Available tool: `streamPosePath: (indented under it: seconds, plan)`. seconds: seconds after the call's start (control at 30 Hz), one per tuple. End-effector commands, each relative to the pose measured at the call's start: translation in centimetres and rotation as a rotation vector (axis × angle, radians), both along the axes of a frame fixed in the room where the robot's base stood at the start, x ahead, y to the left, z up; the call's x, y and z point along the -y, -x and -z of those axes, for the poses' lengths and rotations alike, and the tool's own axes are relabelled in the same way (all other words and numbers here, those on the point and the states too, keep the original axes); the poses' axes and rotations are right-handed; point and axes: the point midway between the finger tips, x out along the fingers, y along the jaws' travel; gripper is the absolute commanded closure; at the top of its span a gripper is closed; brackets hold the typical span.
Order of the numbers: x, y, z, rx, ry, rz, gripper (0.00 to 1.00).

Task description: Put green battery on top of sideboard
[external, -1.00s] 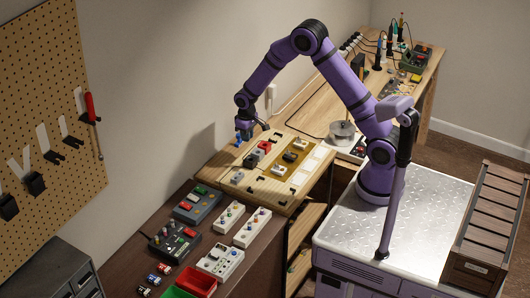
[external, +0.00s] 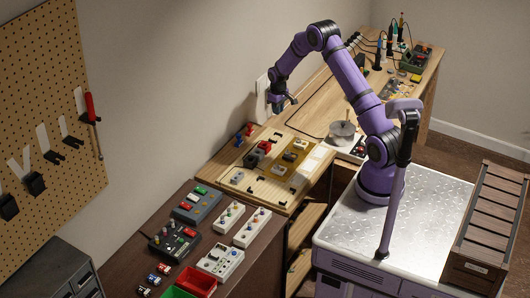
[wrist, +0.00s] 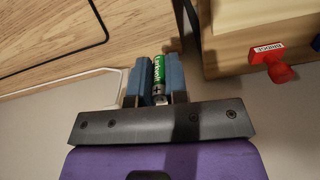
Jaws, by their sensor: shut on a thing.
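In the wrist view a green battery (wrist: 158,75) with a silver end and a plus mark stands between the two blue fingers of my gripper (wrist: 155,83), which are shut on it. In the external view my gripper (external: 283,107) is in the air near the wall, above the gap behind the light wooden board and the workbench. The battery is too small to make out there. No label marks the sideboard. A dark brown surface (external: 122,272) at the front left and the light wooden board (external: 222,170) are both in view.
Red and blue pieces (external: 249,129) stand at the board's back left corner; one red piece (wrist: 277,68) also shows in the wrist view. Pedals (external: 172,240), small batteries (external: 152,279) and a red bin (external: 198,281) crowd the dark surface. The workbench (external: 318,107) stands behind.

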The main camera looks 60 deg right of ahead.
Motion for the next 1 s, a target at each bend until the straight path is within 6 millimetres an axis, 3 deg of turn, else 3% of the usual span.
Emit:
streamPosePath:
  seconds: [0.03, 0.3, 0.5, 0.7, 1.0]
  plan:
    - [2.7, 0.7, 0.5, 0.000, 0.000, 0.018, 1.00]
    - [14.2, 4.9, 2.6, 0.000, 0.000, 0.064, 1.00]
    - [20.5, 8.4, 3.8, 0.001, 0.000, 0.090, 1.00]
    - [23.4, 10.4, 4.5, 0.001, 0.000, 0.100, 1.00]
    - [23.8, 10.7, 8.9, -0.001, -0.001, 0.100, 1.00]
